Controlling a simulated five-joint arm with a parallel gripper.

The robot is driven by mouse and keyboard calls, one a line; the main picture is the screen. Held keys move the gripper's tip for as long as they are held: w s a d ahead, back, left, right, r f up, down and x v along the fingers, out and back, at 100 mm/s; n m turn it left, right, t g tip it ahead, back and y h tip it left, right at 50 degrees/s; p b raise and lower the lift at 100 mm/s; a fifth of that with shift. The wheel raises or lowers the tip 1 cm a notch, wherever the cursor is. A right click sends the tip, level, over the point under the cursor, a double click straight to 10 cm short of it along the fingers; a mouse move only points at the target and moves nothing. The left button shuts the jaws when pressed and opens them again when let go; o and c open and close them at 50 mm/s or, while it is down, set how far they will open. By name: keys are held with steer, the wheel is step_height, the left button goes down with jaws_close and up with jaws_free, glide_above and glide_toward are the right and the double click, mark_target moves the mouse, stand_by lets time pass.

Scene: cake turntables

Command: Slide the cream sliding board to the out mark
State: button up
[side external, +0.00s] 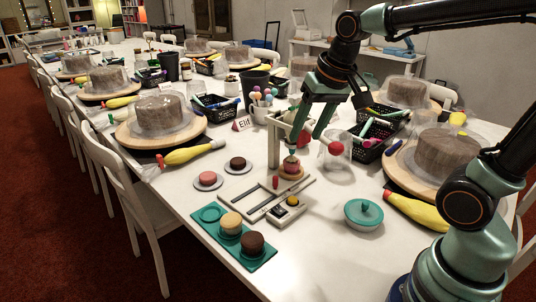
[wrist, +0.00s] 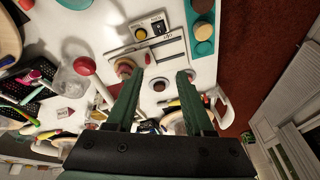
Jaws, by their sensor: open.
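The cream sliding board (side external: 301,184) lies in a low frame with dark grooves at the table's middle. A pink-topped cake on a round tan disc (side external: 291,172) rests at its far end. A small red peg (side external: 276,182) stands beside the disc; it also shows in the wrist view (wrist: 147,58). Small lettering for the out mark (wrist: 168,37) shows on the frame's near side. My gripper (side external: 307,140) is open and empty above the far side of the frame, near its upright post.
The cream post (side external: 275,150) and a red ball (side external: 336,149) are close to my gripper. A box with a yellow button (side external: 291,202) stands in front of the frame. A teal tray (side external: 215,213) holds small cakes at left. A teal lidded dish (side external: 363,213) stands at right.

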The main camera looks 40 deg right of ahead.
steer(key=w+d+f+m+g, duration=0.2)
steer(key=w+d+f+m, duration=0.1)
steer(key=w+m, duration=0.4)
steer(key=m+g, duration=0.2)
steer(key=m, duration=0.4)
glide_above(275, 177)
step_height(275, 177, down, 9)
step_height(275, 177, down, 10)
steer(key=shift+d+r, duration=0.1)
steer(key=shift+r, duration=0.15)
jaws_close()
steer(key=shift+w+a+r, duration=0.1)
steer(key=shift+a, duration=5.9)
